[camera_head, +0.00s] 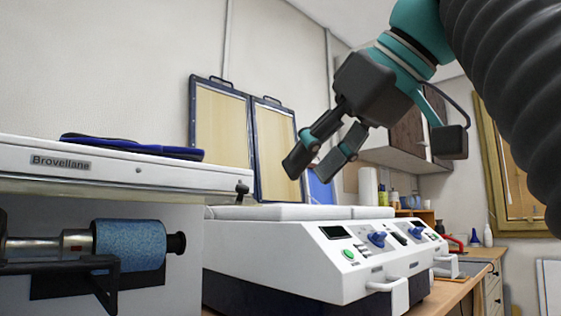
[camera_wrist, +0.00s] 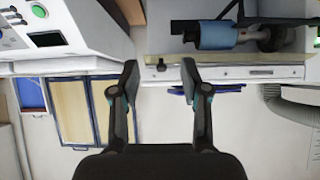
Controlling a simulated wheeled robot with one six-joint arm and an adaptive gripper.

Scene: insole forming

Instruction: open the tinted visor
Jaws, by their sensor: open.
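I cannot make out a tinted visor for certain in either view. The white machine labelled Brovellane (camera_head: 70,165) is at the left in the head view, with a blue abrasive roller (camera_head: 130,245) under its white top. The roller also shows at the top of the wrist view (camera_wrist: 222,35). A small dark knob (camera_head: 242,189) sits at the right end of that top. My gripper (camera_head: 315,160) is open and empty, raised in the air above the press machine and right of the Brovellane. Its two fingers stand apart in the wrist view (camera_wrist: 159,68), with nothing between them.
A white press machine (camera_head: 300,270) with blue knobs and a front handle stands in the middle. Two upright dark-framed yellowish panels (camera_head: 222,125) rise behind it. A dark blue flat item (camera_head: 130,147) lies on the Brovellane's top. A wall cabinet and counter are at the right.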

